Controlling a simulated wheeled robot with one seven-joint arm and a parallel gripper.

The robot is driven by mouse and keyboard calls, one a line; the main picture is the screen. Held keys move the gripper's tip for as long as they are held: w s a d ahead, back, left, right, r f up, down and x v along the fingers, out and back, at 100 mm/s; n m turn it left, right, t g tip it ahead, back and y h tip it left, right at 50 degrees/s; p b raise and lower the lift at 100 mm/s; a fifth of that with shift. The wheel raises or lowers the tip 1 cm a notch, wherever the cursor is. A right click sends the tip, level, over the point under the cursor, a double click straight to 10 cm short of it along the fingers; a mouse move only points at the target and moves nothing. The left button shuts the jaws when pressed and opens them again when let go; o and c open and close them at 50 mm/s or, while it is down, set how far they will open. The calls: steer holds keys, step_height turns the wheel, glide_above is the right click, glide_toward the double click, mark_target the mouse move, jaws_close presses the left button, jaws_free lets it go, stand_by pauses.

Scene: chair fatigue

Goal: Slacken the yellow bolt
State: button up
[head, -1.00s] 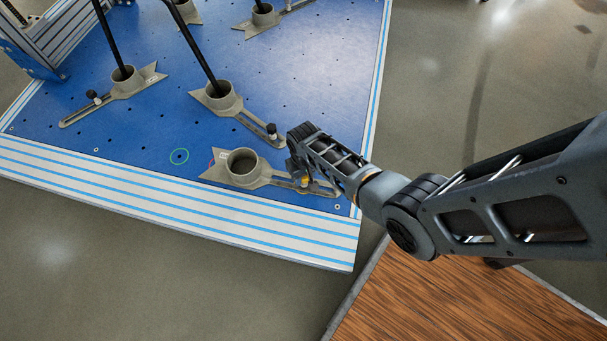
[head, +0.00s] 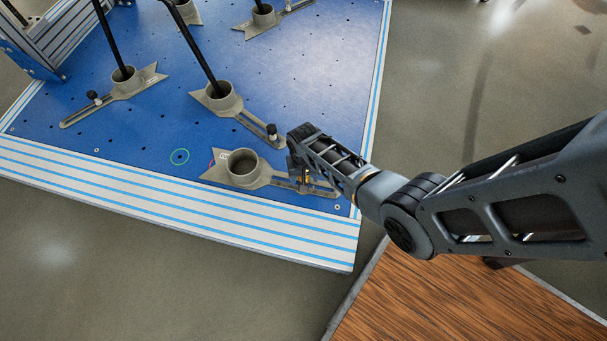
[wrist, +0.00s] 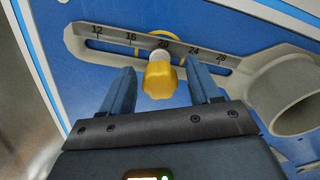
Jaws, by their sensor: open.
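The yellow bolt (wrist: 160,79) stands in the slot of a grey holder's arm (wrist: 84,32), at about the 20 mark in the wrist view. In the head view only a sliver of the bolt (head: 307,178) shows. My gripper (wrist: 161,72) is open. Its two fingers are on the left and right of the bolt head, with a visible gap on each side. In the head view my gripper (head: 301,167) is over the slotted arm of the front holder, whose empty round cup (head: 243,168) is to its left.
Other grey holders with black knobs stand on the blue plate (head: 150,133), one (head: 218,97) just behind. Black legs rise from several cups. A wooden surface (head: 450,300) lies below my arm.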

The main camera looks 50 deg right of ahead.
steer(key=shift+m, duration=0.4)
steer(key=m, duration=0.4)
steer(key=shift+m+p, duration=0.35)
steer(key=shift+m, duration=1.65)
steer(key=m, duration=0.4)
